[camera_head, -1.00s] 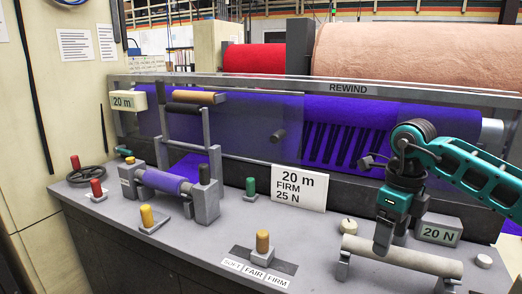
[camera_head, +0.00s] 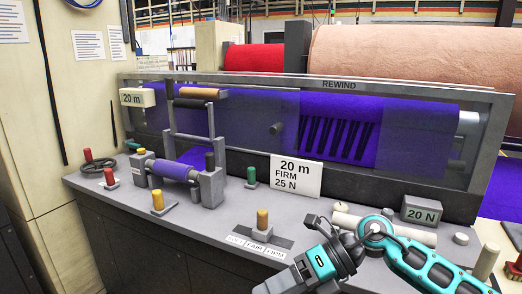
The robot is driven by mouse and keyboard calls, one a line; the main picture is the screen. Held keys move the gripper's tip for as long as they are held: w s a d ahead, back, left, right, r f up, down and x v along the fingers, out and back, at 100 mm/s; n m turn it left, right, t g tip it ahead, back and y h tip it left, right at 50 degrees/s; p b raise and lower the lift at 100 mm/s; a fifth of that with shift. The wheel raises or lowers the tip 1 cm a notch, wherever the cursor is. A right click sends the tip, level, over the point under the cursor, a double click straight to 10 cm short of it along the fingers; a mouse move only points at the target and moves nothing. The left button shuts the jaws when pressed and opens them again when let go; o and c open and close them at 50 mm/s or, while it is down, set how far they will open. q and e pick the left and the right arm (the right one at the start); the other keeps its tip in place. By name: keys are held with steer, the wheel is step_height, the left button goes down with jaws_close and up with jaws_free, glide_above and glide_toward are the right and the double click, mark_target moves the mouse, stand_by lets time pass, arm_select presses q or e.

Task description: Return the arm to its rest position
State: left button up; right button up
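My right arm (camera_head: 400,255) comes in from the bottom right, teal and black. Its elbow-like joint lies in front of the pale roll, and its black wrist (camera_head: 322,262) slopes down to the left. The hand runs to the bottom edge of the picture, over the front edge of the bench. Its fingertips do not show, so I cannot tell if it is open or shut. The pale roll (camera_head: 418,236) lies on the bench, partly hidden behind the arm. My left gripper and arm are not in view.
The rewind frame (camera_head: 330,86) with purple felt (camera_head: 400,125) stands behind. A sign (camera_head: 296,176) reads 20 m, FIRM, 25 N.

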steer(key=s+a+r+m+t+y, duration=0.2)
steer(key=a+m+y, duration=0.2)
steer(key=y, duration=0.1)
steer(key=d+f+m+t+h, duration=0.6)
steer(key=d+f+m+t, duration=0.15)
steer(key=m, duration=0.85)
steer(key=d+f+m+t+h, duration=0.6)
steer(key=m+t, duration=0.3)
steer(key=m, duration=0.6)
steer(key=s+d+f+m+g+h, duration=0.3)
steer(key=s+d+f+m+g, duration=0.2)
steer(key=s+f, duration=0.5)
steer(key=shift+s+d+f+m, duration=0.2)
steer(key=shift+s+f+m, duration=0.25)
steer(key=shift+f, duration=0.5)
stand_by(2.5)
